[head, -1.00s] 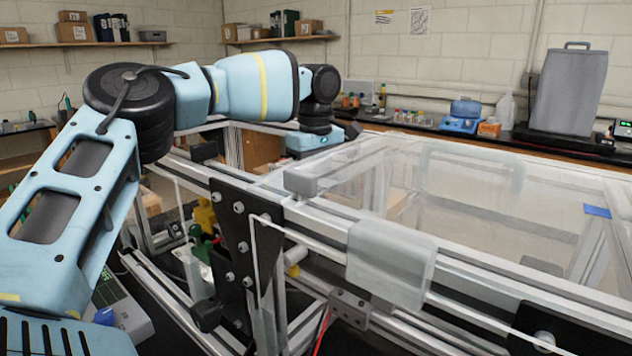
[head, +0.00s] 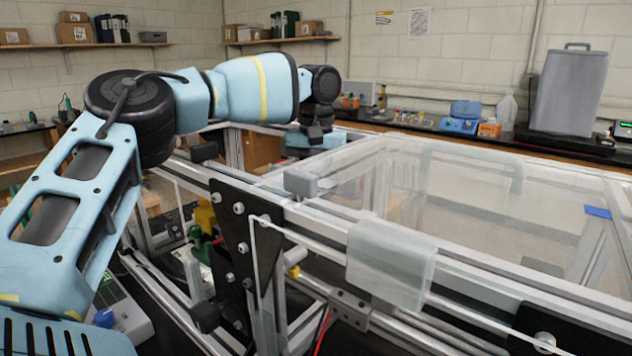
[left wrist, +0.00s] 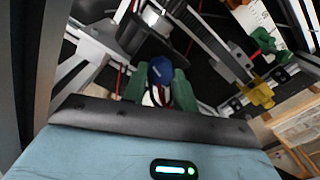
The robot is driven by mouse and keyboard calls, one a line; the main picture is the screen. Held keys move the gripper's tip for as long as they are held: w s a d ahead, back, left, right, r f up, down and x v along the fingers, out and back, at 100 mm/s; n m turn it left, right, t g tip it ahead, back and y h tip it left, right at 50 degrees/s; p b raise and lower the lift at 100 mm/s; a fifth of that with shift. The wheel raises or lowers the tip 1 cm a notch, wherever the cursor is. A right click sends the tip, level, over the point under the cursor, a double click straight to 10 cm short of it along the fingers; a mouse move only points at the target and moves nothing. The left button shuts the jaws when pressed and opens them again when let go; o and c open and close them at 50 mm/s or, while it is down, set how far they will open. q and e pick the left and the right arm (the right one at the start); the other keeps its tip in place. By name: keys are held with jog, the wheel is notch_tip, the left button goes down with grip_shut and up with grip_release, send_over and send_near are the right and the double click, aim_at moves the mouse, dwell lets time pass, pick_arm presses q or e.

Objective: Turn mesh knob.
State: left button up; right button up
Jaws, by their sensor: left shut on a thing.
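A round blue knob (left wrist: 161,69) shows in the middle of the left wrist view. My left gripper (left wrist: 160,84) has green fingers on both sides of it and is shut on it. White and dark red parts show just below the knob, between the fingers. In the head view my left arm reaches over the far left corner of the frame. Its gripper and the knob are hidden there behind the frame. My right gripper is in neither view.
An aluminium extrusion frame (head: 470,269) with clear panels fills the right side. A black bracket plate (head: 238,235) stands at its near left corner. A yellow part (left wrist: 258,92) and rails surround the knob in the left wrist view. Benches line the back wall.

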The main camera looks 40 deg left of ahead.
pick_arm(q)
jog(key=m, duration=0.6)
jog(key=shift+m, duration=0.3)
jog(key=m, duration=0.5)
jog(key=shift+m, duration=0.3)
jog(key=o, duration=1)
jog(key=shift+r, duration=3.95)
